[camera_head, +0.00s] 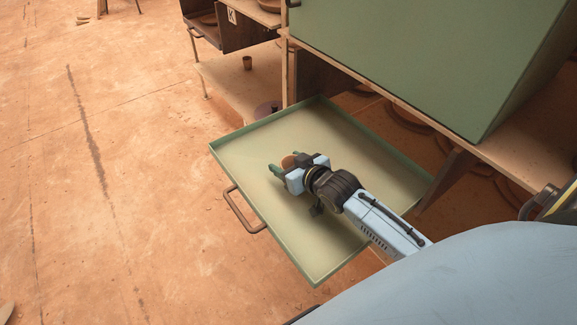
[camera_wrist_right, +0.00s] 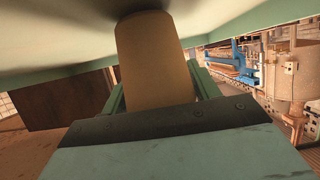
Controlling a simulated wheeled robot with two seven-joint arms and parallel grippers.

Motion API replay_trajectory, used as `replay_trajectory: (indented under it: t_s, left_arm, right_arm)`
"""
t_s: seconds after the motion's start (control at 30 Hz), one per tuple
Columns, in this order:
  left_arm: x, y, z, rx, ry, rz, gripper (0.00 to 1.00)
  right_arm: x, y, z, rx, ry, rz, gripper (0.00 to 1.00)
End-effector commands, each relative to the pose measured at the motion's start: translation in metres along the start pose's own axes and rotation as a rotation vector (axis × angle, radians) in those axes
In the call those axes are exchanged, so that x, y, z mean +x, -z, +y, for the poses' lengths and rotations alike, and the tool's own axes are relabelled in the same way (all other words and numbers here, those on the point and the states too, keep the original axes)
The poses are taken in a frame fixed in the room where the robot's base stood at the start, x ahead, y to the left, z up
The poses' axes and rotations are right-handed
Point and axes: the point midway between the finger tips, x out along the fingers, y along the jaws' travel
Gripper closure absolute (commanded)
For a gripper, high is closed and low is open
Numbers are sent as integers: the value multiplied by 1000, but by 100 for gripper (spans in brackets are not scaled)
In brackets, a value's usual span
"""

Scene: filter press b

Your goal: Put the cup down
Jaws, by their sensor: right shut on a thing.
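The cup (camera_head: 289,160), small and brown, is between the green fingers of my right gripper (camera_head: 286,165), over the floor of the open drawer. In the right wrist view the cup (camera_wrist_right: 155,60) is a plain brown cylinder with a finger on each side. Its far end meets or nearly meets a pale surface with a dark shadow there; I cannot tell whether it touches. The drawer (camera_head: 325,262) is a shallow green tray with a pale floor, otherwise empty. My left gripper is not in view.
A brown handle (camera_head: 243,212) is on the drawer's front. A large green cabinet (camera_head: 420,50) stands above and behind. Another small brown cup (camera_head: 247,62) stands on a wooden shelf at the back. Open reddish floor (camera_head: 110,180) lies to the left.

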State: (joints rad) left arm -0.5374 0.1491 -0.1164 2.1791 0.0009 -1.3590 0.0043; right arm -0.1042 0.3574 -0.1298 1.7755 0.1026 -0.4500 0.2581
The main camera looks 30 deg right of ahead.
Motion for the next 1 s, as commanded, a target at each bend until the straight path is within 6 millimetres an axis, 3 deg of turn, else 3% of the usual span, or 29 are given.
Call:
replay_trajectory:
  t_s: [0.43, 0.47, 0.6, 1.0]
  left_arm:
    - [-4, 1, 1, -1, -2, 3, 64]
    - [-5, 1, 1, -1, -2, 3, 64]
    - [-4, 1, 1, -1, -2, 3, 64]
    - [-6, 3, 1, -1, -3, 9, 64]
  right_arm:
    - [2, -5, 0, 0, 0, 1, 68]
    - [2, -4, 0, 0, 0, 1, 36]
    - [2, -4, 0, 0, 0, 0, 18]
    - [-3, -2, 0, 0, 1, -1, 18]
